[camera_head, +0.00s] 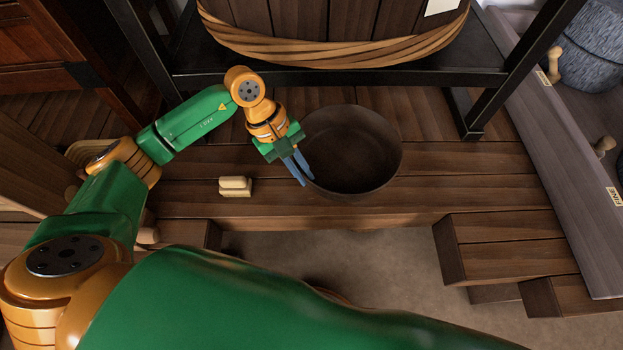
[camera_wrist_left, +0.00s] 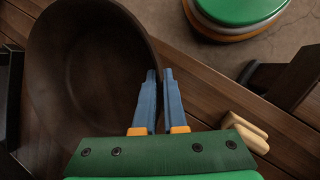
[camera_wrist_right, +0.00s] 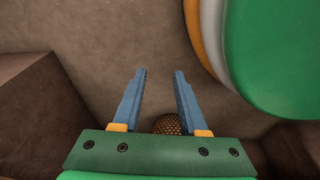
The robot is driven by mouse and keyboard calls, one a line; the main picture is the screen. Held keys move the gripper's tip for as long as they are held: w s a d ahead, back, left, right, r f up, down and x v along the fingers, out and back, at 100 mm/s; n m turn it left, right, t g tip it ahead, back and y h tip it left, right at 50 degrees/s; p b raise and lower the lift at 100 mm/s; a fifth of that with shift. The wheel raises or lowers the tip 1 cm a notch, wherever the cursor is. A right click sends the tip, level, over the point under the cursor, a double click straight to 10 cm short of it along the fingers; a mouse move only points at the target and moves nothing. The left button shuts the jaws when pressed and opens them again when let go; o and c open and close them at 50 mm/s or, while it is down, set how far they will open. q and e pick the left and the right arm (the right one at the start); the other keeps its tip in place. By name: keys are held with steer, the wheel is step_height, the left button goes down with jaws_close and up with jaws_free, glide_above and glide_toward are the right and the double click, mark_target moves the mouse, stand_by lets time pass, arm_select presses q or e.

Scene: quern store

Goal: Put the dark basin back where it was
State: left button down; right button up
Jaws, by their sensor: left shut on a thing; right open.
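The dark basin (camera_head: 355,150) is a round, empty bowl at the front edge of the wooden plank platform (camera_head: 430,195), below the big tub. It looks upright; I cannot tell whether it rests on the planks or hangs just above them. My left gripper (camera_head: 305,180) is shut on the basin's left rim. In the left wrist view the fingers (camera_wrist_left: 160,75) pinch the wall of the basin (camera_wrist_left: 75,60), one on each side. My right gripper (camera_wrist_right: 160,72) is open and empty above the bare floor, outside the head view.
A rope-bound tub (camera_head: 330,45) stands behind on a black metal frame (camera_head: 490,75). Wooden steps (camera_head: 510,245) are at the right. A brown patterned round thing (camera_wrist_right: 167,124) shows beyond my right fingers.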

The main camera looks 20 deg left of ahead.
arm_select(q)
steer(key=shift+w+d+f, duration=0.25)
steer(key=shift+w+f, duration=0.05)
steer(key=shift+f, duration=0.15)
steer(key=shift+w+d+f, duration=0.25)
steer(key=shift+f, duration=0.15)
step_height(320, 180, down, 4)
steer(key=shift+w+d+r+b, duration=0.1)
steer(key=shift+d+r+b, duration=0.1)
steer(key=shift+b, duration=0.35)
steer(key=shift+a+r, duration=0.1)
steer(key=c, duration=1)
jaws_free()
arm_select(e)
steer(key=shift+w+a+f, duration=0.1)
steer(key=shift+w+a, duration=0.45)
steer(key=shift+w, duration=0.1)
